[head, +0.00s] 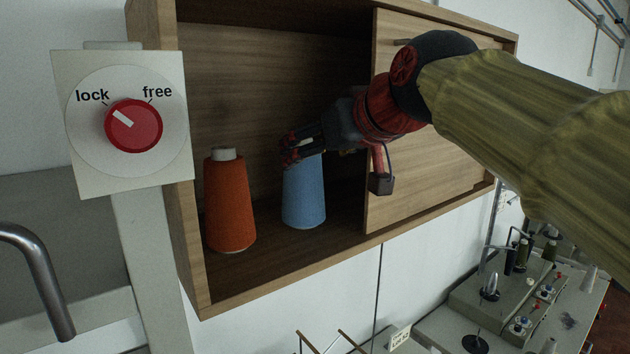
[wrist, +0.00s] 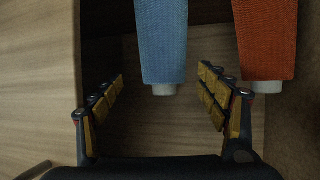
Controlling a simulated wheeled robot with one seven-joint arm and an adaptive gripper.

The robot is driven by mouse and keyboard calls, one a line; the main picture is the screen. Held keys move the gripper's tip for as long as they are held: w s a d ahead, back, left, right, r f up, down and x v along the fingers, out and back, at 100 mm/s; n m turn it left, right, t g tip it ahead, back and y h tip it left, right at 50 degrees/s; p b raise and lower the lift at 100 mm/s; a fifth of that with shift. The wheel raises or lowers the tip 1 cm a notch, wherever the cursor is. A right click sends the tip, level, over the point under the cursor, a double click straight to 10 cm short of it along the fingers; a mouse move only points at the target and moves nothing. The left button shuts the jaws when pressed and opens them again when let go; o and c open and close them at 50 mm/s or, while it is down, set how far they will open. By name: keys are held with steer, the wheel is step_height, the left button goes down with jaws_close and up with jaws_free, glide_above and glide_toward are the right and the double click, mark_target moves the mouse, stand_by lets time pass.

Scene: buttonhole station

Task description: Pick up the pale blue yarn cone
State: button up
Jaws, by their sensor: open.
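The pale blue yarn cone (head: 304,203) stands upright on the floor of a wooden cabinet. My gripper (head: 289,151) is at the cone's top and hides its tip in the head view. In the wrist view the blue cone (wrist: 162,42) appears with its pale tip pointing down, between the two fingers. There my gripper (wrist: 161,72) is open, with a gap visible on each side of the cone. Nothing is held. I cannot tell how far down the cone the fingers reach.
An orange-red cone (head: 230,205) stands left of the blue one, and close beside one finger in the wrist view (wrist: 266,40). A sliding door (head: 425,170) covers the cabinet's right part. A red knob (head: 133,125) points toward "lock". The cabinet (head: 188,200) walls bound the space.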

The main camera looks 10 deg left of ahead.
steer(key=p+x, duration=0.1)
steer(key=x, duration=0.5)
steer(key=shift+a, duration=0.4)
steer(key=shift+s+d, duration=0.15)
steer(key=shift+c, duration=1.7)
steer(key=c, duration=1.5)
